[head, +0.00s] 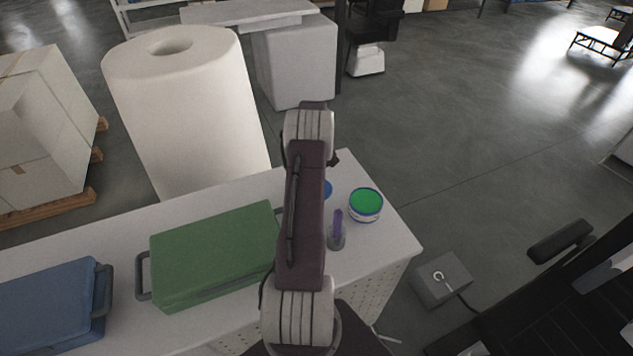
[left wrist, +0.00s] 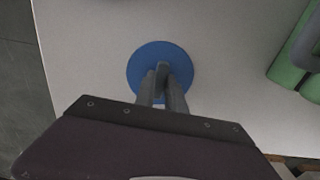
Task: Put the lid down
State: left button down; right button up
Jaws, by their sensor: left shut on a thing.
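The round blue lid (left wrist: 139,72) is under my left gripper (left wrist: 161,88) in the left wrist view. The gripper's fingers are shut on the middle of the lid. In the head view only a small blue edge of the lid (head: 328,189) shows beside my arm, which hides the gripper. I cannot tell whether the lid touches the white table or hangs just above it. A round tub (head: 365,205) with a blue-and-white rim and a green top surface stands to the right of the lid. My right gripper is not in view.
A small purple upright item in a grey base (head: 338,232) stands in front of the tub. A green case (head: 212,250) and a blue case (head: 48,305) lie left on the white table (head: 385,245). The table's right edge is close to the tub.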

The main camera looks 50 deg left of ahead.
pick_arm(q)
jog(key=c, duration=1.4)
grip_release()
jog(key=shift+f, duration=0.1)
notch_tip(320, 180, up, 12)
jog(key=shift+r, duration=0.2)
jog(key=w+d+m, duration=0.3)
jog(key=d+m, duration=0.3)
jog(key=d, duration=1.2)
jog(key=s+d+f+m, duration=0.2)
jog(key=s+d+m, duration=0.2)
jog(key=d, duration=0.5)
jog(key=s+d+f+m+t, duration=0.1)
jog(key=s+d+m, duration=0.3)
jog(key=s+d, duration=0.4)
jog(key=shift+s+d+f+m, duration=0.3)
jog(key=shift+d+f, duration=0.05)
jog(key=shift+d, duration=0.2)
